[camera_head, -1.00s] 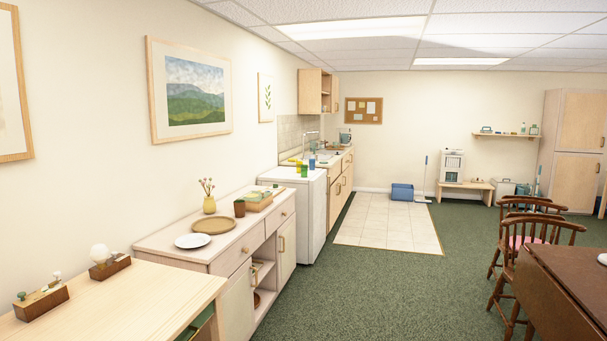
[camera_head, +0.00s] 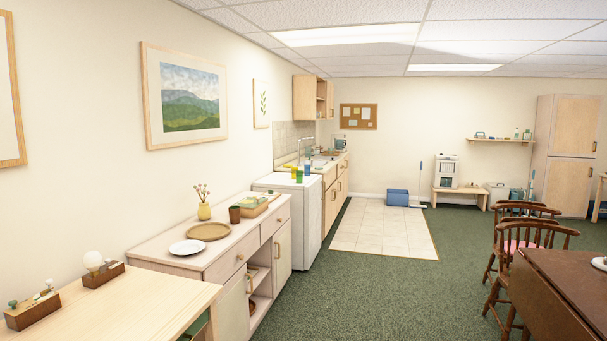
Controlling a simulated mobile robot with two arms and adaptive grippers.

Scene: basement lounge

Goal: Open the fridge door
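A low white appliance (camera_head: 309,223), which looks like the fridge, stands against the left wall between the pale sideboard and the kitchen counter. Its front faces right, toward the open floor, and is seen at a steep angle. The door looks closed; I cannot make out a handle. Several yellow, green and blue items, including a blue cup (camera_head: 307,169), stand on or just behind its top. Neither of my grippers is in view.
A sideboard (camera_head: 152,250) with a plate and tray, and a wooden table (camera_head: 150,312), line the left wall. Chairs (camera_head: 520,240) and a dark table (camera_head: 565,280) stand at right. Green carpet (camera_head: 370,290) between them is clear, with a tiled patch (camera_head: 385,232) beyond.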

